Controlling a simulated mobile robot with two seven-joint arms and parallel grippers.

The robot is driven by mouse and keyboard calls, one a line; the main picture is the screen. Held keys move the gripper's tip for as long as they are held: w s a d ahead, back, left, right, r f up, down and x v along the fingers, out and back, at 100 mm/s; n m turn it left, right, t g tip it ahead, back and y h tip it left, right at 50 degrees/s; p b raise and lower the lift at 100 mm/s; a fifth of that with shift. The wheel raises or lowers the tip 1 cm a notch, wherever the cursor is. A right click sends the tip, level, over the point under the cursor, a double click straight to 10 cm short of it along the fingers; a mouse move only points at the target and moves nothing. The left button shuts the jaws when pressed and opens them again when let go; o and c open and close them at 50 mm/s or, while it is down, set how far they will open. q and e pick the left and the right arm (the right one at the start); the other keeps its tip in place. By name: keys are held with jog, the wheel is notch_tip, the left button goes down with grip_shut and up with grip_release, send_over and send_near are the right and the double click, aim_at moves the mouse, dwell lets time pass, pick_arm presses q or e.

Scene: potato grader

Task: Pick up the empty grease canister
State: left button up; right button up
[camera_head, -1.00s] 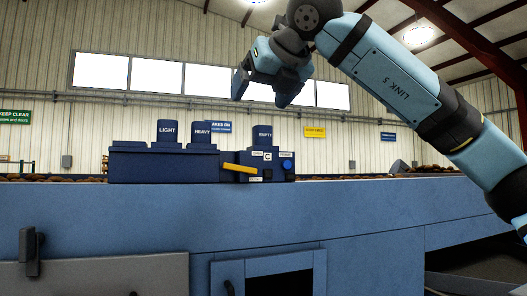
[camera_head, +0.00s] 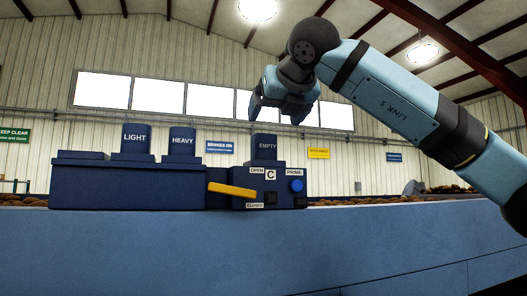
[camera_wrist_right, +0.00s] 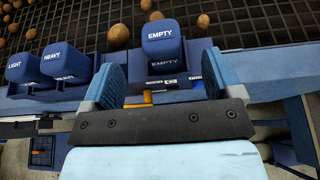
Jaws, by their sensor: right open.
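The empty grease canister (camera_head: 264,148) is a dark blue block labelled EMPTY. It stands upright on the blue control box (camera_head: 276,190) in the head view. It also shows in the right wrist view (camera_wrist_right: 162,42), just beyond and between the fingertips. My right gripper (camera_head: 284,112) is open above the canister in the head view, pointing down. In the right wrist view its two blue fingers (camera_wrist_right: 160,78) are spread, with nothing held between them. My left gripper is not in view.
Canisters labelled LIGHT (camera_head: 135,139) and HEAVY (camera_head: 182,142) stand on the blue housing left of the box. A yellow lever (camera_head: 232,189) and a blue PRIME button (camera_head: 296,185) are on the box front. Potatoes lie on the dark grid (camera_wrist_right: 85,22) behind.

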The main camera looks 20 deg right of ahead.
aim_at(263, 138)
jog(key=x, duration=0.8)
jog(key=shift+f+p, duration=0.3)
jog(key=shift+p, duration=0.1)
jog(key=shift+s, duration=0.1)
jog(key=c, duration=1)
